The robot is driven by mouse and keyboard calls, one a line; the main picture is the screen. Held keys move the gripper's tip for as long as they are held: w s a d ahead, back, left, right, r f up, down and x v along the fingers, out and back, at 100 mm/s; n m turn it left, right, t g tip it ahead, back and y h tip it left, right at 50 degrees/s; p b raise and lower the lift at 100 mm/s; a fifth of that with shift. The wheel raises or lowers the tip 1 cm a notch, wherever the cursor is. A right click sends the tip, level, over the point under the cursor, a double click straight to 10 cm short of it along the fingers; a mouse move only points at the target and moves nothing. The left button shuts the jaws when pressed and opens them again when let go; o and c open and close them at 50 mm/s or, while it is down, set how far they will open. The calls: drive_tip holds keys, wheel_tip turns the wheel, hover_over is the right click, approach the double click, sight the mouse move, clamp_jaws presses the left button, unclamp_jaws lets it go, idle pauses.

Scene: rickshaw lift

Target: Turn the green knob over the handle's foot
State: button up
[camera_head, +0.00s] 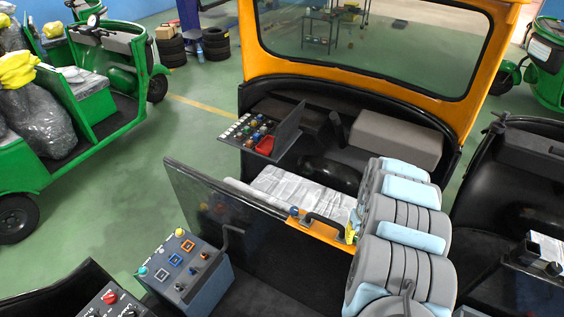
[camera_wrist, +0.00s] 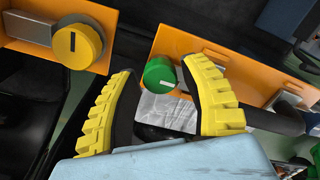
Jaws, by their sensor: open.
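In the wrist view the round green knob (camera_wrist: 160,74) sits on an orange plate (camera_wrist: 177,42), with a pale mark running roughly sideways across its face. My gripper (camera_wrist: 160,70) is open, its two yellow ribbed fingers spread either side of the knob. The right fingertip is close beside the knob; the left one is clearly apart from it. I cannot tell whether either touches. In the head view my gripper (camera_head: 352,232) is at the right end of the orange strip (camera_head: 322,236), beside the black handle (camera_head: 326,220). The green knob is not discernible there.
A yellow knob (camera_wrist: 77,48) sits on another orange plate at the wrist view's upper left. In the head view a blue knob (camera_head: 294,211) is left of the handle. A dark panel (camera_head: 225,205), a control box (camera_head: 185,265) and a parts tray (camera_head: 260,135) stand nearby.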

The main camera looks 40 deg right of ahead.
drive_tip(key=m+p, duration=0.2)
drive_tip(key=m, duration=0.1)
drive_tip(key=shift+s+r, duration=0.1)
drive_tip(key=m+p, duration=0.2)
drive_tip(key=shift+r+m, duration=0.1)
drive_tip(key=shift+m, duration=0.3)
drive_tip(key=shift+m+p, duration=0.75)
drive_tip(key=shift+m, duration=0.25)
drive_tip(key=shift+m+p, duration=0.4)
drive_tip(key=shift+m, duration=0.3)
drive_tip(key=shift+f+m+p, duration=0.2)
drive_tip(key=shift+m+p, duration=0.15)
drive_tip(key=shift+m, duration=0.55)
drive_tip(key=shift+m+p, duration=0.4)
drive_tip(key=shift+m, duration=0.1)
